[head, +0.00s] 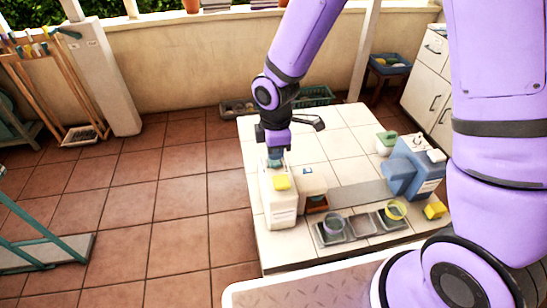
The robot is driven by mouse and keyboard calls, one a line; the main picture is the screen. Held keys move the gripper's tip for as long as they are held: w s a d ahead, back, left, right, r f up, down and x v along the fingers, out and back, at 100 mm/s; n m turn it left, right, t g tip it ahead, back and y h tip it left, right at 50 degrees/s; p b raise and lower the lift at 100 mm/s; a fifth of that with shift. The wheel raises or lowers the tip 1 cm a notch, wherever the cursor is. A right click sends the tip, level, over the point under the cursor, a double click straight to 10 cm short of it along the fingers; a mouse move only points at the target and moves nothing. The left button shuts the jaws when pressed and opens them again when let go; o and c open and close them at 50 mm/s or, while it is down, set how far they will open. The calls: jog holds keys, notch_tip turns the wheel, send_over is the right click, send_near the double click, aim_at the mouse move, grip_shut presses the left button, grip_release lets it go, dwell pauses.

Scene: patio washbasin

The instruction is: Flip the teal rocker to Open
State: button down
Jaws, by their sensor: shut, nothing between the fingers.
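A teal piece (275,160), which looks like the rocker, shows at the top back of a white box (279,214) on the tiled table. My gripper (275,150) points down right at it, shut and with nothing held. The gripper covers part of the teal piece. I cannot tell whether they touch, or which way the rocker is tilted. The label on the front of the white box is too small to read. A yellow piece (282,183) sits on the same box, in front of the teal piece.
Right of the box are a smaller white unit (313,183), a grey tray (334,241) holding cups, and a blue unit (428,163). A yellow block (436,211) lies near the right edge. The back middle of the white-tiled table (345,125) is clear.

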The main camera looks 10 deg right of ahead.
aim_at(275, 163)
jog(key=shift+f, duration=1.3)
dwell(0.7)
jog(key=shift+r, duration=3.5)
